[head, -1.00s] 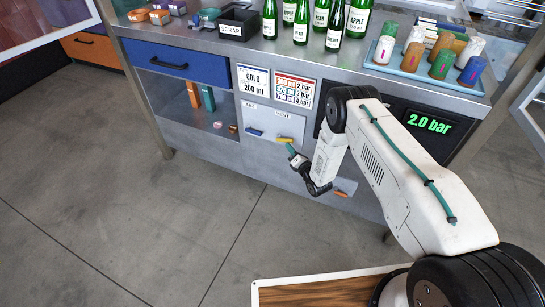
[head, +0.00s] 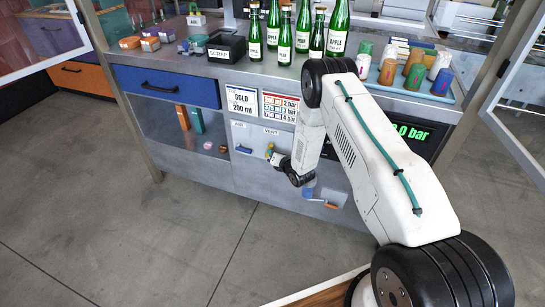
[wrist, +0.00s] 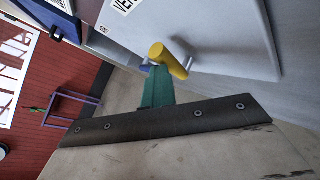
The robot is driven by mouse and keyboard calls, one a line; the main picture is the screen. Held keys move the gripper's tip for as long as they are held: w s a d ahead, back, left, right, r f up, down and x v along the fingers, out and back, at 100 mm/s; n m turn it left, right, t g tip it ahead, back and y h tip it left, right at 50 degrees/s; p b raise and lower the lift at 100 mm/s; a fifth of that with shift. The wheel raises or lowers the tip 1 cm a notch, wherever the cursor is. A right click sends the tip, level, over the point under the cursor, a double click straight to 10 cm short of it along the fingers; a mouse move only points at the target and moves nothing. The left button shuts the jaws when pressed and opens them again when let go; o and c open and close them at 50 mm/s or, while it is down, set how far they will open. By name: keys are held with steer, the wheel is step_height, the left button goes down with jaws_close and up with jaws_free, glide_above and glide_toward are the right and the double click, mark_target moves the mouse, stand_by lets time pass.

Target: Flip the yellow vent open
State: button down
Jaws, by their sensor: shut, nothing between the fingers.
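The yellow vent handle (head: 270,150) is on the grey front panel below the VENT label. In the head view it looks near upright, and its lower part is close to my gripper's tip. In the wrist view the yellow handle (wrist: 168,60) is a stubby rod on a metal pivot, slanting just beyond the green fingers. My gripper (wrist: 156,82) is shut and empty, its tip right at the handle; I cannot tell whether they touch. In the head view my gripper (head: 273,158) is small and partly hidden by my wrist.
A blue handle (head: 243,149) sits left of the vent on the same panel. An orange handle (head: 331,206) is lower right, beside my wrist. A counter with green bottles (head: 338,30) and a tray of capsules (head: 402,84) is above. Floor space at left is clear.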

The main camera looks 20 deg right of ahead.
steer(key=shift+d, duration=0.1)
steer(key=s+r, duration=0.5)
steer(key=s, duration=0.7)
steer(key=shift+r, duration=0.1)
